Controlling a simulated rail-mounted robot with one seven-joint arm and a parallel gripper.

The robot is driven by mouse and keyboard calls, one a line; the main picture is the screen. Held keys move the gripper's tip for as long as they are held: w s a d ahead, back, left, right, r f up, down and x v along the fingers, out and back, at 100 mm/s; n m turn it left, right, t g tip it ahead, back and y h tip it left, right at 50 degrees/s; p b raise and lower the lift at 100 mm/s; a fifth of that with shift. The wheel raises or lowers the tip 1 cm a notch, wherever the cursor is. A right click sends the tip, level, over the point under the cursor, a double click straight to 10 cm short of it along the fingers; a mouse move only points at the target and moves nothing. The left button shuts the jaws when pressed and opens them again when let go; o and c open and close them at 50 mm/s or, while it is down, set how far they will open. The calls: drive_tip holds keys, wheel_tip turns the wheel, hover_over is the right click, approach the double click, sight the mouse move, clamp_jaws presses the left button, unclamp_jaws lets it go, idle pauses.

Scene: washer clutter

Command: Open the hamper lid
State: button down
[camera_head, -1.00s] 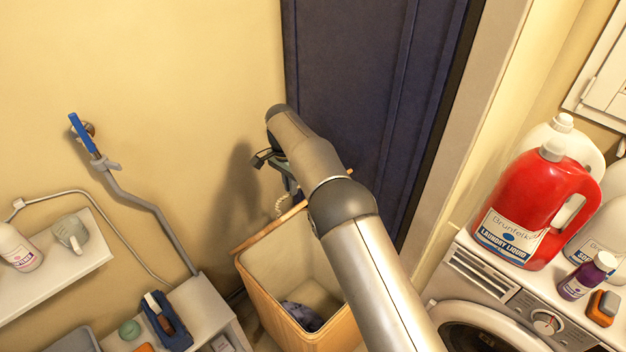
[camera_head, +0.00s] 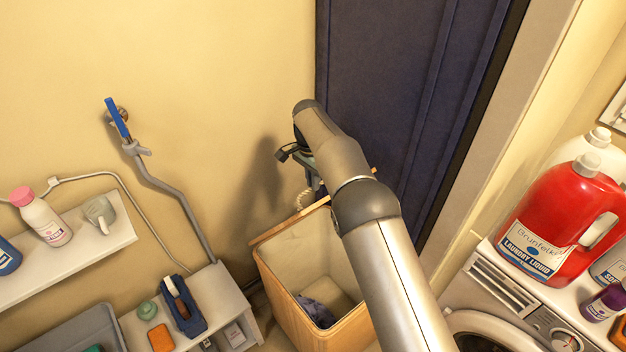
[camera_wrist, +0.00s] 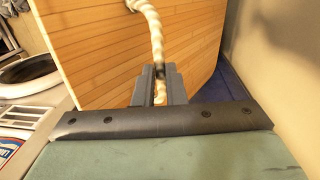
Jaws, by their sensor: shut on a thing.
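The wooden hamper (camera_head: 283,287) stands on the floor below my arm, its top open, with dark cloth (camera_head: 318,312) inside. Its lid is raised at the back and shows as a thin wooden edge (camera_head: 290,222) in the head view. In the wrist view the slatted wooden lid (camera_wrist: 95,60) fills the middle, with a cream rope handle (camera_wrist: 153,25). My gripper (camera_wrist: 160,88) is shut on the rope, which runs down between the fingers. In the head view the gripper (camera_head: 312,183) is mostly hidden behind my arm.
A washer (camera_head: 500,290) stands at the right with a red detergent jug (camera_head: 560,225) on top. A dark blue door (camera_head: 385,80) is behind my arm. A wall shelf (camera_head: 85,245) and a small white cabinet (camera_head: 225,300) with several items are at the left.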

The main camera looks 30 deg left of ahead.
drive_tip(key=shift+f, duration=0.15)
drive_tip(key=c, duration=1.5)
unclamp_jaws()
